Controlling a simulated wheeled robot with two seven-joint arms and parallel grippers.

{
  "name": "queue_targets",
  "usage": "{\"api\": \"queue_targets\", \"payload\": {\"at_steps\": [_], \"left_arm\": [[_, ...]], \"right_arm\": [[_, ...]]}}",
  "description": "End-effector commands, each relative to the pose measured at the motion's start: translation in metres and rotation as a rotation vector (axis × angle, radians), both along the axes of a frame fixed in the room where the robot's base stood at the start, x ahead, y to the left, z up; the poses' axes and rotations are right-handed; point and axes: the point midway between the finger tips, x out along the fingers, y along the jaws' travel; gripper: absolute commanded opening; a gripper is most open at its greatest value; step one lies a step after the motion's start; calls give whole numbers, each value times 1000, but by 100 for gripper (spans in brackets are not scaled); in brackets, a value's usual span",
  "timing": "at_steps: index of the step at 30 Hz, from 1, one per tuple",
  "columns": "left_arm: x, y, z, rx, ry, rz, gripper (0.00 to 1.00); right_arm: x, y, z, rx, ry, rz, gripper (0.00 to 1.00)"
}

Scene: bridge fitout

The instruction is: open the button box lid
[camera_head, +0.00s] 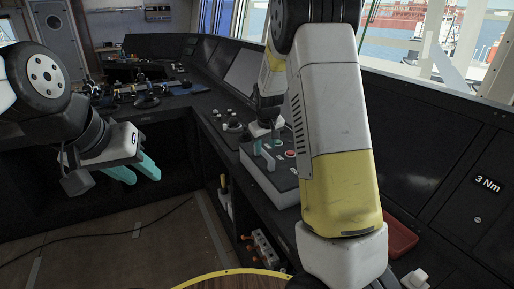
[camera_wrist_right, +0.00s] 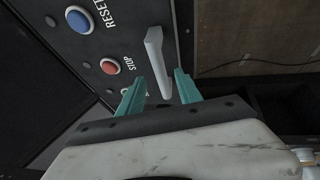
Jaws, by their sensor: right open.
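The button box (camera_head: 285,188) is a grey box on the console, partly hidden behind my right arm. In the right wrist view its dark panel (camera_wrist_right: 137,35) carries a blue RESET button (camera_wrist_right: 80,20), a red STOP button (camera_wrist_right: 109,66) and a pale grey handle (camera_wrist_right: 155,52) near the panel's edge. My right gripper (camera_wrist_right: 158,85) is open. The handle's end lies between its two teal fingers in that view; I cannot tell whether they touch it. In the head view my right gripper (camera_head: 262,152) is over the box. My left gripper (camera_head: 138,174) is open and empty, far left of the box.
The black console curves around behind, with small knobs (camera_head: 233,122) left of the box. A red tray (camera_head: 401,238) lies right of my right arm. Coloured levers (camera_head: 262,247) stand below the console edge. The wooden floor (camera_head: 130,245) at left is clear except for a cable.

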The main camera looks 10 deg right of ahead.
Motion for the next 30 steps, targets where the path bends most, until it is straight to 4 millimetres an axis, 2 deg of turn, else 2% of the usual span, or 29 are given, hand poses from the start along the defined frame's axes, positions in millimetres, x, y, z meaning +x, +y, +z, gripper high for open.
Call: {"api": "queue_targets", "payload": {"at_steps": [1, 6, 17, 18, 24, 30], "left_arm": [[0, 0, 0, 0, 0, 0, 36], [0, 0, 0, 0, 0, 0, 36], [0, 0, 0, 0, 0, 0, 36], [0, 0, 0, 0, 0, 0, 36], [0, 0, 0, 0, 0, 0, 36], [0, 0, 0, 0, 0, 0, 36]], "right_arm": [[3, -1, -9, 0, 3, -1, 41], [12, -2, -28, 0, 1, -1, 41], [16, -2, -35, 2, -1, 0, 41], [16, -2, -35, 2, -1, 0, 40], [16, -2, -35, 1, 0, -1, 0], [16, -2, -34, 1, 0, -1, 0]]}}
